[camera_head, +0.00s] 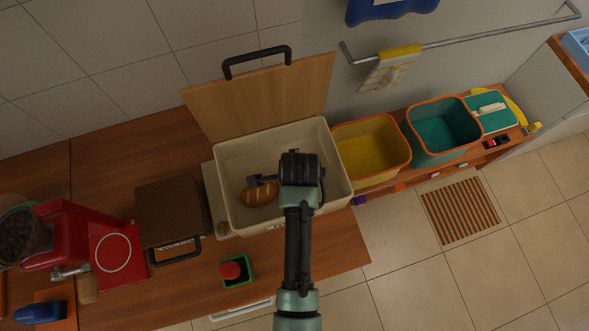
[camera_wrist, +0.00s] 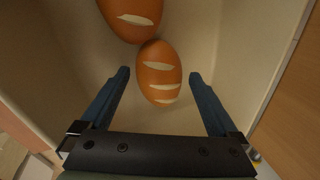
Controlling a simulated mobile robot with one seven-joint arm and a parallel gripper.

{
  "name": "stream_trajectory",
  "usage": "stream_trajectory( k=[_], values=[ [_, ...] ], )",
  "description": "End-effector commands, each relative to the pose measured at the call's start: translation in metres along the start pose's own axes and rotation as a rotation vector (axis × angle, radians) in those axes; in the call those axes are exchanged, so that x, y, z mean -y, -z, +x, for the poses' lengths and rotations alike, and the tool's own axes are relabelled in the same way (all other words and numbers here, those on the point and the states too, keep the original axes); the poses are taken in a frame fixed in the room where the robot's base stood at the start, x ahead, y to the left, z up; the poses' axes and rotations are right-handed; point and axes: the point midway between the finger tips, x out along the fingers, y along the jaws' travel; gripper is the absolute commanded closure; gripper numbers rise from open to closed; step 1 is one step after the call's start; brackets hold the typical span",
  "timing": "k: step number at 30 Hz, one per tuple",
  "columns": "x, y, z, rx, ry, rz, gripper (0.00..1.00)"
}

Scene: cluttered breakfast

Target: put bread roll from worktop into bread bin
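The bread bin (camera_head: 337,165) is a cream box on the wooden worktop (camera_head: 185,290), its wooden lid (camera_head: 265,95) raised at the back. One brown scored bread roll (camera_head: 258,193) shows inside it in the head view. The wrist view shows two rolls on the bin floor: one (camera_wrist: 160,72) between and beyond my fingertips, the other (camera_wrist: 132,18) close behind it, partly out of frame. My gripper (camera_wrist: 159,74) is open, with a gap on each side of the nearer roll. In the head view my gripper (camera_head: 262,181) is inside the bin's outline, partly hidden by my wrist.
A brown box with a handle (camera_head: 172,212) and a red coffee machine (camera_head: 85,240) stand left of the bin. A small green tray with a red item (camera_head: 232,270) sits in front. Yellow (camera_head: 370,150) and teal (camera_head: 445,130) bins stand to the right.

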Motion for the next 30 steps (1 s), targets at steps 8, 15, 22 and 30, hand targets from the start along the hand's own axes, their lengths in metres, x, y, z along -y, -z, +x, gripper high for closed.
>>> stream_trajectory(
  k=[8,15,22,30],
  values=[
    [0.001,0.0,-0.002,0.0,0.001,0.0,0.04],
    [0.001,0.001,-0.024,-0.001,0.003,0.0,0.04],
    [0.002,0.0,-0.069,-0.001,0.005,0.0,0.04],
    [0.002,0.0,-0.111,0.0,0.003,0.001,0.04]
  ],
)
